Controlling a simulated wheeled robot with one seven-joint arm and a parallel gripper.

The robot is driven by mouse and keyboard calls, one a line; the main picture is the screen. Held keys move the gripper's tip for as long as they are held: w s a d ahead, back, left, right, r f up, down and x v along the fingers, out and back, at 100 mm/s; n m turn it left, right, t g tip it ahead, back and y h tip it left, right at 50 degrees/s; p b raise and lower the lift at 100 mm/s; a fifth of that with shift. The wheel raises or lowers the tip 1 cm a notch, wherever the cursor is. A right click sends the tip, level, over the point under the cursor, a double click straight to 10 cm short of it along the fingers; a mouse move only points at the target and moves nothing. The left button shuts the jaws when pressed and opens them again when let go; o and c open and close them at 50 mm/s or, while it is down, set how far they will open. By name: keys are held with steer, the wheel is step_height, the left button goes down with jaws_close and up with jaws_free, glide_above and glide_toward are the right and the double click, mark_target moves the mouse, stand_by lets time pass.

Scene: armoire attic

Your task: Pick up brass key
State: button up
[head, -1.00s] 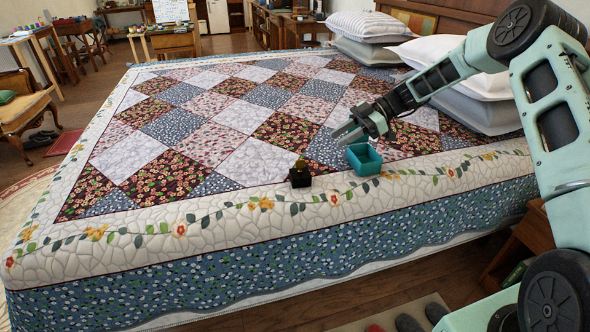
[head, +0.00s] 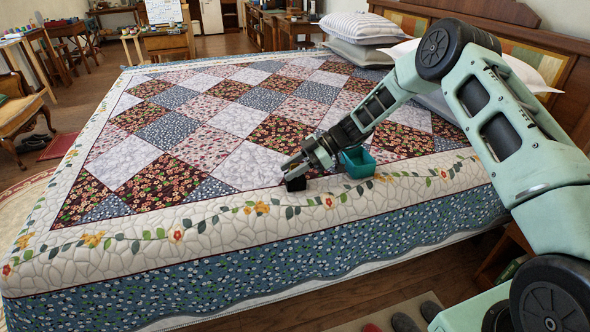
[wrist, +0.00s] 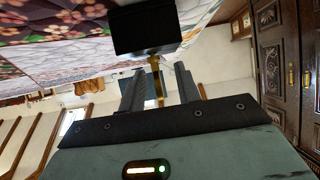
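The brass key (wrist: 158,82) shows in the wrist view as a thin gold-coloured upright piece at a small black block (wrist: 146,31). My gripper (wrist: 158,76) is open, with one finger on each side of the key and a visible gap to both. In the head view my gripper (head: 290,164) is just above the black block (head: 296,183), which sits on the bed's near border. The key is hidden there behind the fingers.
A teal open box (head: 358,163) stands on the quilt (head: 240,120) just right of my gripper. Pillows (head: 362,28) lie at the headboard. The quilt to the left is clear.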

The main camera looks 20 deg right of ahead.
steer(key=shift+a+f, duration=0.2)
steer(key=shift+a, duration=0.15)
steer(key=shift+c, duration=0.3)
jaws_close()
